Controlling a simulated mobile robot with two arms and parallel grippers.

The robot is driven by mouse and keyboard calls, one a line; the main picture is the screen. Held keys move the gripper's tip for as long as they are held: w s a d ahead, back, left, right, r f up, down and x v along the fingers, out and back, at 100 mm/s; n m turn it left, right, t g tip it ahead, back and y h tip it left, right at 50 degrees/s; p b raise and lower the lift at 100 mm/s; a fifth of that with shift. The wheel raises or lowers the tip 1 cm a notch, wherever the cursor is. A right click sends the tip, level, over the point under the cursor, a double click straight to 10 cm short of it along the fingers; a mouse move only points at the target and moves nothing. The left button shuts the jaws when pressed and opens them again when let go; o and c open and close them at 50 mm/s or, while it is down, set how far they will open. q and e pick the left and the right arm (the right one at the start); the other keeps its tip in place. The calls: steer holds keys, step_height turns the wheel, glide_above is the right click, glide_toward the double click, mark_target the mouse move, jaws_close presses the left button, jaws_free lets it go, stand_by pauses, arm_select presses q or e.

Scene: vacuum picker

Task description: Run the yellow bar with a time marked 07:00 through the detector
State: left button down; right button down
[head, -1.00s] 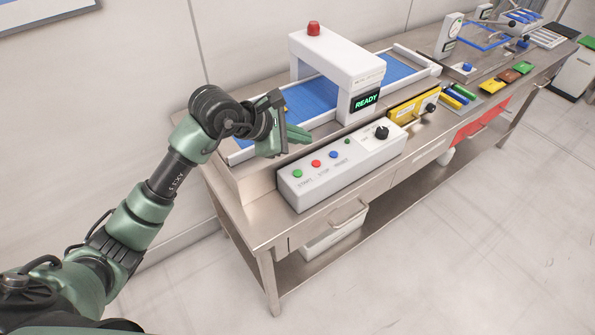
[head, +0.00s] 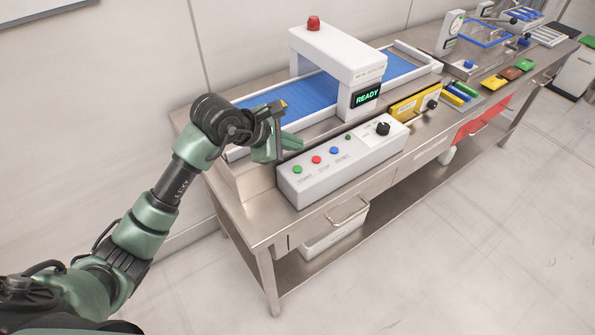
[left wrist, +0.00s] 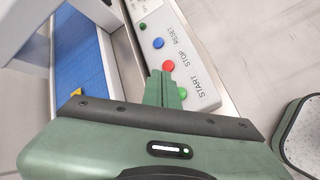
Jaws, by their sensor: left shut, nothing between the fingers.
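The detector (head: 335,52) is a white arch over a blue conveyor belt (head: 408,66), with a red lamp on top and a green READY display (head: 367,96). A small yellow piece (left wrist: 78,92), likely the yellow bar, shows on the belt in the left wrist view, mostly hidden by my gripper; no time mark is readable. A yellow spot (head: 284,103) also shows beside the gripper in the head view. My left gripper (head: 301,144) is shut and empty, its tips close to the control box. In the left wrist view the fingers partly cover the green START button (left wrist: 183,92); contact is unclear.
The white control box (head: 345,160) also carries red STOP and blue RESET buttons and a black knob. A yellow panel (head: 408,107) with a knob is to its right. Blue and green bars (head: 460,90) and coloured blocks (head: 494,82) lie farther right. The floor in front is clear.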

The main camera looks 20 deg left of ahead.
mark_target(294, 170)
arm_select(q)
steer(key=shift+f+b, duration=1.55)
steer(key=shift+f, duration=0.85)
steer(key=shift+f+b, duration=0.35)
steer(key=shift+b, duration=0.15)
